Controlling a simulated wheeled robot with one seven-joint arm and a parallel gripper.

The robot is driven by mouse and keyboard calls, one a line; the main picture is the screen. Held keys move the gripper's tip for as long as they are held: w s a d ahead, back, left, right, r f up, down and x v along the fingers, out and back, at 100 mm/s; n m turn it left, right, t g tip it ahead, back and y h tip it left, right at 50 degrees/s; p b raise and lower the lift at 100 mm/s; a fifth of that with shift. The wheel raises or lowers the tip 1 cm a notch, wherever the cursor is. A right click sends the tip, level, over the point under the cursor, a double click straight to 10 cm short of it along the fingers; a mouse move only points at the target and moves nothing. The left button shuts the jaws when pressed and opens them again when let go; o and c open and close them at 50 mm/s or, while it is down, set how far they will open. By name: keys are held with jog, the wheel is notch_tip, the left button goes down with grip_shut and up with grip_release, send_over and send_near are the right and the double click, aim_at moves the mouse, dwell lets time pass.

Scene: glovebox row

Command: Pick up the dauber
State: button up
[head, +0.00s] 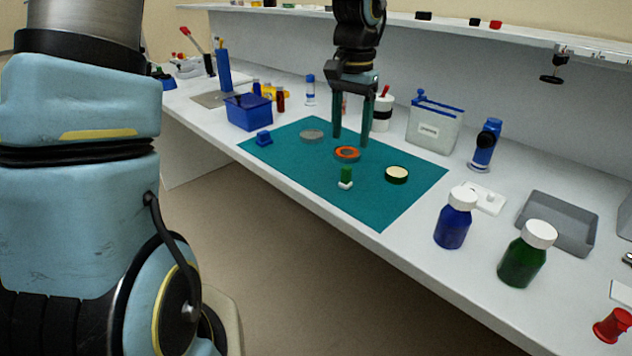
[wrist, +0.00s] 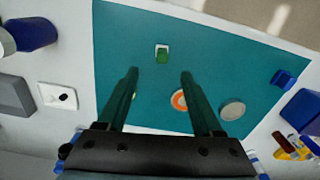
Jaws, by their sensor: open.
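A small green piece with a white end, which looks like the dauber (head: 346,175), stands on the teal mat (head: 300,168) near its front edge. In the wrist view the dauber (wrist: 162,56) shows beyond my fingertips, about midway between their lines. My gripper (head: 350,141) is open and empty above the mat, behind the dauber and apart from it. In the wrist view my gripper (wrist: 159,72) has its two green fingers spread wide with nothing between them.
On the mat are an orange ring (head: 347,154), a grey disc (head: 312,136), a cream-topped round dish (head: 397,174) and a blue piece (head: 264,138). A blue bin (head: 248,112) stands left. Blue (head: 453,222) and green (head: 525,258) bottles stand right. The mat around the dauber is clear.

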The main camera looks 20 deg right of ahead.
aim_at(346, 167)
notch_tip(346, 167, down, 4)
jog(key=shift+w+a+f, duration=0.1)
jog(key=shift+f, duration=0.05)
jog(key=shift+w+f+p, duration=0.1)
jog(key=shift+f+p, duration=0.7)
jog(key=shift+f, duration=2.4)
grip_shut()
